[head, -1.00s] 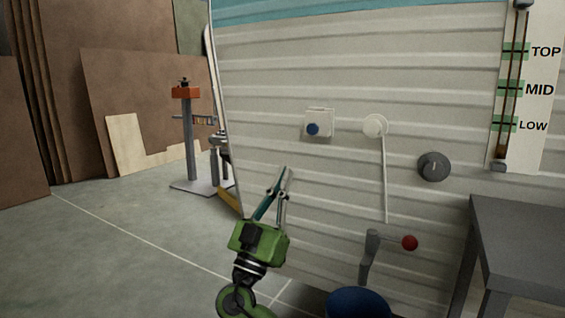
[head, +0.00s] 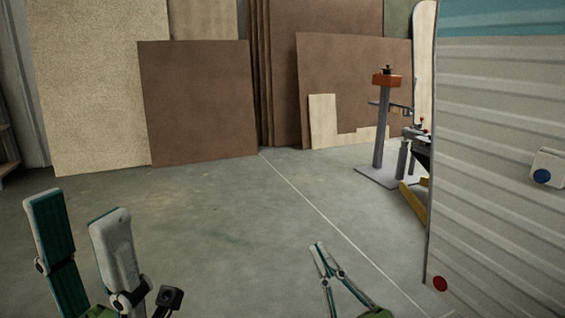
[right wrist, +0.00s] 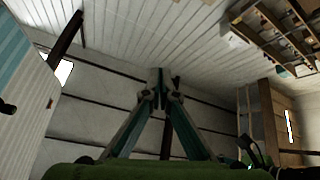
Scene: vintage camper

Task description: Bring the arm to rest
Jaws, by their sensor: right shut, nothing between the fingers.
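My right gripper (head: 318,248) is low in the middle of the head view, over the concrete floor and left of the camper wall. Its fingertips meet, and nothing is between them. In the right wrist view the fingers of my right gripper (right wrist: 157,80) also close to a point, tilted up toward the ceiling. My left gripper (head: 78,208) is at the lower left of the head view. Its two fingers stand upright and apart, with only floor visible between them. Most of both arms is outside the head view.
Boards (head: 200,100) lean at the back. The floor between is clear.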

